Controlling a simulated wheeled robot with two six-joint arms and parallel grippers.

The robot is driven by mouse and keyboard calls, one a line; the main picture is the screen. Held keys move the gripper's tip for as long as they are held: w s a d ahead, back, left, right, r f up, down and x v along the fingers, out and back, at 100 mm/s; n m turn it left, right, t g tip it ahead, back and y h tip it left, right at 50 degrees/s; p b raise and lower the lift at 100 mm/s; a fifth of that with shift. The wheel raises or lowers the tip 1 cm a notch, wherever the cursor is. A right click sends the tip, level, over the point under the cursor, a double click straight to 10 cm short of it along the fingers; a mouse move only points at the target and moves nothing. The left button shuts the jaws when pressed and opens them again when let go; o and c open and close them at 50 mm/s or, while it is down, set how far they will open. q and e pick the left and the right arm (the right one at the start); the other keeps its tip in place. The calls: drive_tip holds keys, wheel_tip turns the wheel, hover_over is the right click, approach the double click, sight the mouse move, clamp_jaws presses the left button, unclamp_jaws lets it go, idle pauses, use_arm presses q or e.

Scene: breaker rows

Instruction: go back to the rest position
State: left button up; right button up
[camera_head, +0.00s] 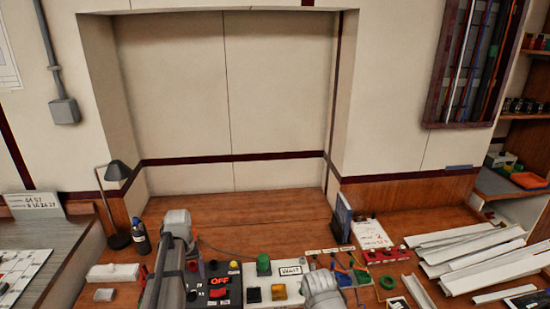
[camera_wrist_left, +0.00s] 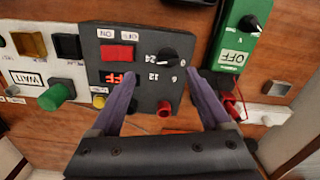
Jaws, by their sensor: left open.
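My left arm (camera_head: 176,250) reaches over the workbench at the lower middle of the head view and hides part of the equipment there. In the left wrist view my left gripper (camera_wrist_left: 162,76) is open, with nothing seen between its fingers. Its fingers are over a dark panel (camera_wrist_left: 140,52) with a red switch, a lit red display, a black knob and a red terminal. The dark panel (camera_head: 226,295) also shows in the head view beside my left arm. My right gripper's fingers do not show; a grey part of my other arm appears at the bottom.
A green meter (camera_wrist_left: 240,32) lies beside the dark panel. White trunking strips (camera_head: 470,250) cover the right of the bench. A black lamp (camera_head: 117,205) and dark bottle (camera_head: 141,238) stand left. The bench's back is clear.

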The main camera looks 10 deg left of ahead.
use_arm(q)
drive_tip(key=s+d+m, duration=0.3)
drive_tip(key=s+d, duration=0.2)
drive_tip(key=d, duration=0.4)
drive_tip(key=s+d+m, duration=0.3)
drive_tip(key=s+d, duration=0.3)
drive_tip(key=d, duration=0.4)
drive_tip(key=s+d+m+y, duration=0.1)
drive_tip(key=s+d+m, duration=0.2)
drive_tip(key=d, duration=0.7)
drive_tip(key=s, duration=0.2)
drive_tip(key=shift+s, duration=0.35)
